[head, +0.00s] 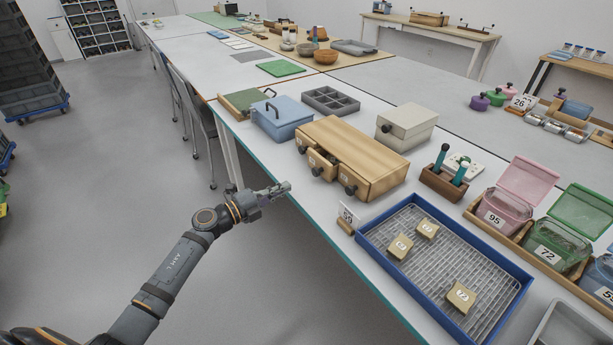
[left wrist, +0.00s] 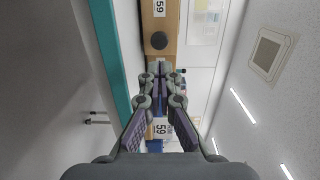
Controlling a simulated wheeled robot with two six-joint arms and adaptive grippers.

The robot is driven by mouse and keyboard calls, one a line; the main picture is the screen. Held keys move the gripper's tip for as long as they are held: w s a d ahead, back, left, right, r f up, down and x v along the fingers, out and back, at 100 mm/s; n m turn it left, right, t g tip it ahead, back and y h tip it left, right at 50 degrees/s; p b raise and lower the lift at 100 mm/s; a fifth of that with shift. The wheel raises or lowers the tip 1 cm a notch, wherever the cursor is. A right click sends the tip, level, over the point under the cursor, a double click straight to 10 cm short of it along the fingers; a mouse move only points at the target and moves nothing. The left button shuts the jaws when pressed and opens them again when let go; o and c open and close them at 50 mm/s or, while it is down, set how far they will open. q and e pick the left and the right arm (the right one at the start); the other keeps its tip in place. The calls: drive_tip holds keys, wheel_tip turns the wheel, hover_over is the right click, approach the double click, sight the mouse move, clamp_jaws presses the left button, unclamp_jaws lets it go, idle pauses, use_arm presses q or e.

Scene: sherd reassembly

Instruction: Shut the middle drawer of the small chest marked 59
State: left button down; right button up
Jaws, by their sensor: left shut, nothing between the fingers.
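The small wooden chest (head: 365,150) stands near the table's front edge, with drawers side by side, each with a dark round knob. The middle drawer (head: 321,164) sticks out past its neighbours. A card marked 59 (head: 347,216) stands beside the chest, at the tray's corner. My left gripper (head: 284,189) is shut and empty, out in front of the chest and apart from the drawer. In the left wrist view, turned sideways, the shut fingertips (left wrist: 160,72) cover part of the chest front (left wrist: 160,25); a 59 label and a dark knob (left wrist: 159,40) show. My right gripper is not in view.
A blue tray (head: 425,318) with several sherds lies right of the chest. A blue box (head: 282,118) stands to its left and a grey box (head: 406,125) behind it. A wooden holder (head: 444,184) with teal-handled tools is at right. Floor before the table is clear.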

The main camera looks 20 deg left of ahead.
sight(315, 173)
use_arm(q)
drive_tip(key=x, duration=0.8)
drive_tip(key=shift+s, duration=0.1)
drive_tip(key=shift+w+d, duration=0.25)
drive_tip(key=shift+w, duration=0.15)
drive_tip(key=x, duration=0.3)
drive_tip(key=shift+w+d, duration=0.2)
drive_tip(key=shift+r, duration=0.1)
